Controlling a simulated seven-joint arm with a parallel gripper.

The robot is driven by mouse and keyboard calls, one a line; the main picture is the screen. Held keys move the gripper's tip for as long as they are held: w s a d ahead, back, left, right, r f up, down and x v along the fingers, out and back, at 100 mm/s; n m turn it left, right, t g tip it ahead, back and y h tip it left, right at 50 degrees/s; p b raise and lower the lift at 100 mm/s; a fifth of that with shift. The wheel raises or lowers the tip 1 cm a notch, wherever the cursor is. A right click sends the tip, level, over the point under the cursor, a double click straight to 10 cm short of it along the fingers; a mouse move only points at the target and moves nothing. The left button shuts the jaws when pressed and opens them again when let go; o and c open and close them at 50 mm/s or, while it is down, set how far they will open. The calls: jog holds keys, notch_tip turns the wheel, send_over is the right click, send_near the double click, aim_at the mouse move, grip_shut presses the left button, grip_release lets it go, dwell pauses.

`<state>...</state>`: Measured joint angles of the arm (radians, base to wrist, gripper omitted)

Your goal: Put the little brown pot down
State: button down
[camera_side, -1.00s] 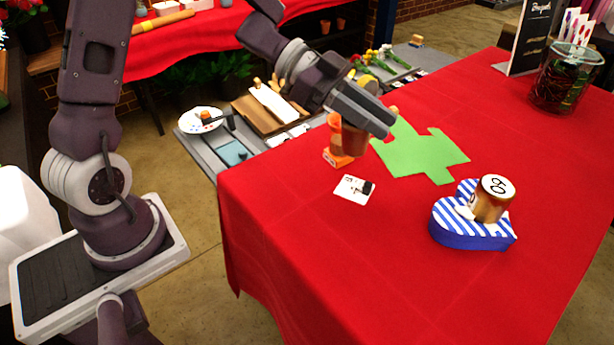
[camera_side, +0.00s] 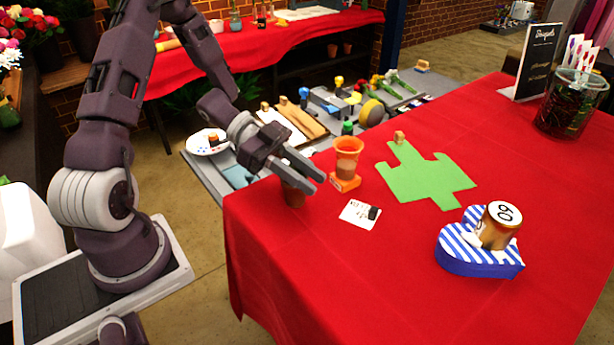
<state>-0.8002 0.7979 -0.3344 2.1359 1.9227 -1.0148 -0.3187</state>
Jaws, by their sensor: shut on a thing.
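The little brown pot (camera_side: 293,196) is in my gripper (camera_side: 308,180) near the left edge of the red table (camera_side: 340,275). The fingers are shut on it and hide its upper part. The pot is roughly upright and low, close to the cloth. I cannot tell whether its base touches the cloth.
A white card (camera_side: 358,213) lies in front, a green cutout (camera_side: 425,182) further right. A striped heart box (camera_side: 465,262) bears a gold can (camera_side: 498,228). The table's front middle is clear.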

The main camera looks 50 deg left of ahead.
jog(key=c, duration=1.2)
grip_release()
jog(key=shift+f, duration=0.1)
jog(key=shift+o, duration=0.2)
